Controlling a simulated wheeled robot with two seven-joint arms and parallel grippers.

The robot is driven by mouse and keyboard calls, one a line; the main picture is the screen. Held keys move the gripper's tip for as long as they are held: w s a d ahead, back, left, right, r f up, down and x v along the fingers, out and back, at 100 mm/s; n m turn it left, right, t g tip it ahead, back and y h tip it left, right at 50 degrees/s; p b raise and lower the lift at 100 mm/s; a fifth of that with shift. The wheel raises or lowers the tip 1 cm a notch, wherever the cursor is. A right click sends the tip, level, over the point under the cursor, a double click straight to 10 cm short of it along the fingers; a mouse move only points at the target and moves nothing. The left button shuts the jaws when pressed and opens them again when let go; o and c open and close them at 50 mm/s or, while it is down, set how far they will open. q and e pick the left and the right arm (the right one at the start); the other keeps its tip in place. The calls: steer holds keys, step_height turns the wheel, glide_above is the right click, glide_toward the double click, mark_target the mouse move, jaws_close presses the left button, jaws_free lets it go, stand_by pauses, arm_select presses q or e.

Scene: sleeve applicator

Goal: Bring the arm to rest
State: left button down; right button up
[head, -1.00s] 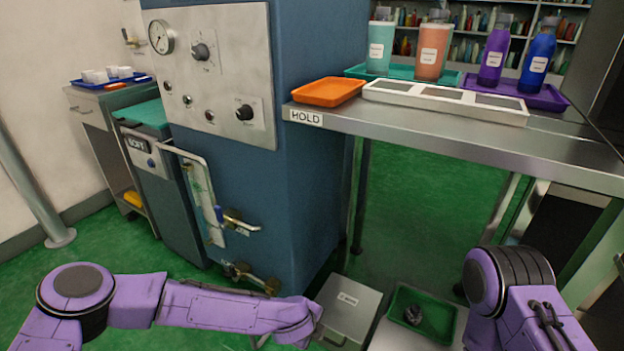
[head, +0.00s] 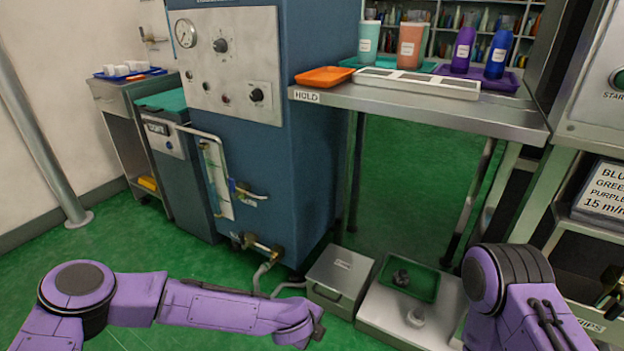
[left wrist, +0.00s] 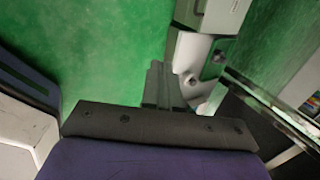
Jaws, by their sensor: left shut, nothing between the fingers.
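My left arm (head: 190,300) is purple and lies bent across the bottom of the head view, its far end low in front of the blue machine. My left gripper (left wrist: 165,85) shows in the left wrist view with its dark fingers together and nothing between them, over green floor. My right arm (head: 510,295) is folded at the bottom right of the head view; its gripper is out of view.
The blue machine (head: 310,150) stands ahead. A steel table (head: 430,102) holds an orange tray (head: 324,77), cups and bottles. A grey box (head: 340,275) and green tray (head: 425,282) sit low in front. Green floor is open at left.

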arm_select(q)
steer(key=s+a+f+m+g+y, duration=0.1)
steer(key=s+a+f+m+y, duration=0.1)
steer(key=s+a+f+m, duration=0.55)
steer(key=s+a+f+m+y, duration=0.1)
steer(key=s+a+f+m, duration=0.3)
steer(key=s+m, duration=0.7)
steer(key=s+a+r+m+y, duration=0.15)
steer(key=s+a+m, duration=0.35)
steer(key=a+m, duration=0.5)
steer(key=s+a+r+m+y, duration=0.15)
steer(key=s+a+m, duration=0.25)
steer(key=a+m, duration=0.65)
step_height(320, 180, down, 11)
steer(key=s+d+m+g+b, duration=0.1)
steer(key=s+d+m+b, duration=0.1)
steer(key=b, duration=0.9)
arm_select(e)
step_height(320, 180, down, 11)
arm_select(q)
step_height(320, 180, up, 39)
steer(key=w+p, duration=0.1)
steer(key=p, duration=3.8)
steer(key=shift+w+a+f, duration=0.2)
steer(key=shift+w, duration=0.2)
arm_select(e)
step_height(320, 180, up, 39)
steer(key=shift+w+r, duration=0.15)
steer(key=shift+w, duration=0.05)
